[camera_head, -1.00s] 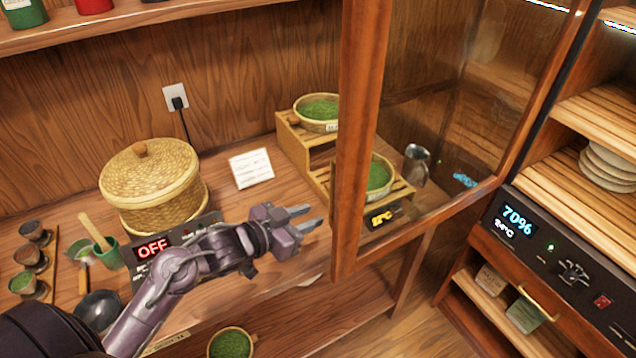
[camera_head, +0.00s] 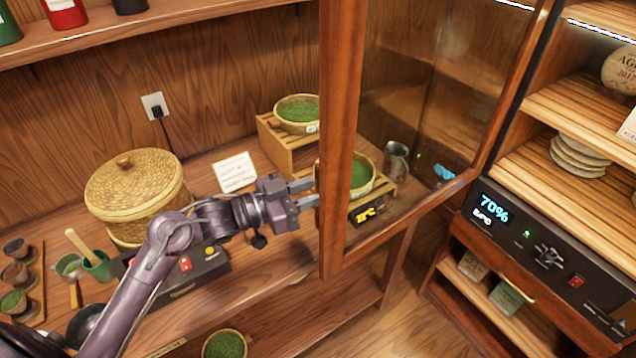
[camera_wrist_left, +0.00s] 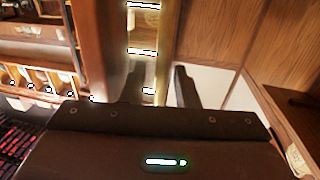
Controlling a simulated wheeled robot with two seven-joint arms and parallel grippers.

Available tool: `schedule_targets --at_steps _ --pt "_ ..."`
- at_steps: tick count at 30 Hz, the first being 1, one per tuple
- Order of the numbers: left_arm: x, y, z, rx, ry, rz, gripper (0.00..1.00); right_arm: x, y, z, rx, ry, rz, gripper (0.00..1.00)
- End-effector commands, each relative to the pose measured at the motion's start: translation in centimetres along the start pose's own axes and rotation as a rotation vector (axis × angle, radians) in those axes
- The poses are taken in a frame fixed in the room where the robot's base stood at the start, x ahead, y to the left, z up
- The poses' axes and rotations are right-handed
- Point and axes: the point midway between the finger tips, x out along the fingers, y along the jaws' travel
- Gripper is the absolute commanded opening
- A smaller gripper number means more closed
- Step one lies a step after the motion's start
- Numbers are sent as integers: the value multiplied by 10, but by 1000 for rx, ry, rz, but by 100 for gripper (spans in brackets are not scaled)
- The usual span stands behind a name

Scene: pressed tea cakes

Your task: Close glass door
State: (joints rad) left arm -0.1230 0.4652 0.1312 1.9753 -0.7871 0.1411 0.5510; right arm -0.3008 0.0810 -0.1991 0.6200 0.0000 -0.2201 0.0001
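The glass door (camera_head: 343,130) has a reddish wood frame and stands open, swung out from the lit cabinet on the right. Its glass shows the wall and a metal pitcher behind it. My left gripper (camera_head: 308,194) is just left of the door's near upright, with its two fingers apart and nothing between them. I cannot tell whether a fingertip touches the frame. In the left wrist view the gripper's fingers (camera_wrist_left: 155,88) show apart, with bright shelf edges beyond. My right gripper is not in view.
The cabinet (camera_head: 560,160) at the right holds slatted shelves, stacked tea cakes (camera_head: 580,157) and a control panel (camera_head: 535,245). A lidded basket (camera_head: 135,195), a black heater (camera_head: 190,268) and small cups stand on the counter. Green tea bowls (camera_head: 298,112) sit on a wooden stand (camera_head: 270,135).

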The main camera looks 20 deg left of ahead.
Motion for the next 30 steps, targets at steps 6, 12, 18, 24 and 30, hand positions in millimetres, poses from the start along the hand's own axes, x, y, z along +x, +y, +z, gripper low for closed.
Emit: schedule_targets --at_steps 6,12,18,24,30 --pt "5 0 0 0 -1 -1 28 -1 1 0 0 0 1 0" --pt "5 0 0 1 -1 -1 17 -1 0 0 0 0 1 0" --pt "5 0 0 1 -1 -1 0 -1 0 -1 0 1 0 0" --pt "5 0 0 1 -1 -1 0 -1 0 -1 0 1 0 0" --pt "14 8 1 0 1 -5 0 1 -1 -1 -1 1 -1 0"
